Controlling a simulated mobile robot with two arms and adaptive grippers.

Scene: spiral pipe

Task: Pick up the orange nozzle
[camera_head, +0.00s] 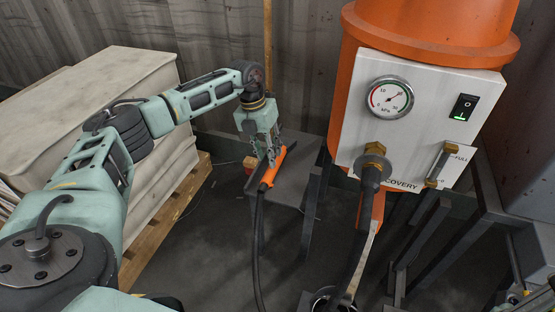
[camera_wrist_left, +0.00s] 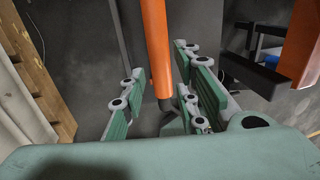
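The orange nozzle (camera_head: 270,175) lies on a small grey stand (camera_head: 297,182), with a black hose (camera_head: 259,225) running from its near end down toward the floor. My left gripper (camera_head: 268,150) points down over the nozzle and hides part of it. In the left wrist view the nozzle (camera_wrist_left: 156,50) runs between the two green-padded fingers of my left gripper (camera_wrist_left: 160,95). The fingers stand apart, with a visible gap to the nozzle on each side, so the gripper looks open around it. Contact is not clear.
An orange tank (camera_head: 430,25) with a white gauge panel (camera_head: 350,108) stands to the right, with a thick pipe hanging below it. A wrapped stack (camera_head: 100,75) on a wooden pallet (camera_head: 165,215) is at the left. A corrugated wall is behind.

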